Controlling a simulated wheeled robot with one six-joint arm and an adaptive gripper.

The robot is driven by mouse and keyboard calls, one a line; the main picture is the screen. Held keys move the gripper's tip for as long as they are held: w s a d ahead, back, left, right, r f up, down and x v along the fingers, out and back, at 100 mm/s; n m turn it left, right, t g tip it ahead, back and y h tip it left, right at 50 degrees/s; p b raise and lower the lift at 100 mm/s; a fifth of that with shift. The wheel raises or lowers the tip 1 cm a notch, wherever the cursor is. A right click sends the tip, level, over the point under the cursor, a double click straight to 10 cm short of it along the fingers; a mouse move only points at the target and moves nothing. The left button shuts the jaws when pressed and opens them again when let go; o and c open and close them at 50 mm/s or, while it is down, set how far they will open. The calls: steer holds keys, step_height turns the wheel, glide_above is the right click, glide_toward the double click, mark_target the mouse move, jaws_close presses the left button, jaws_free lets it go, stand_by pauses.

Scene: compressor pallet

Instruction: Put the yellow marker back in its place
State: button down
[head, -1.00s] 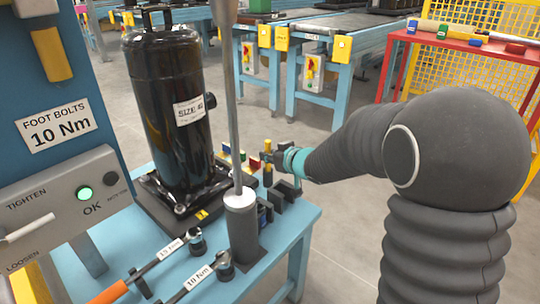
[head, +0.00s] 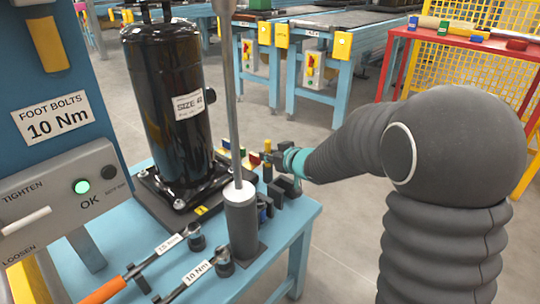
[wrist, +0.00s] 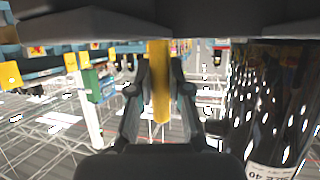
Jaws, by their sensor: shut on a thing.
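The yellow marker (wrist: 161,80) is held between the two fingers of my gripper (wrist: 160,100) in the wrist view. In the head view my gripper (head: 275,159) is shut on it, at the far right part of the blue workbench (head: 125,225). The yellow marker (head: 267,146) stands roughly upright there, and its lower part is partly covered by the fingers. Small coloured pieces (head: 254,159) are just left of the gripper. I cannot tell whether the marker touches anything below it.
A black compressor (head: 170,100) labelled SIZE 40 stands left of my gripper. A grey holder (head: 240,222) with a tall rod stands in front. Dark blocks (head: 282,195) sit below my gripper. Two torque wrenches (head: 190,280) lie at the front. A red table (head: 470,42) stands back right.

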steer(key=shift+f, duration=0.15)
steer(key=c, duration=1)
jaws_free()
steer(key=v, duration=1.2)
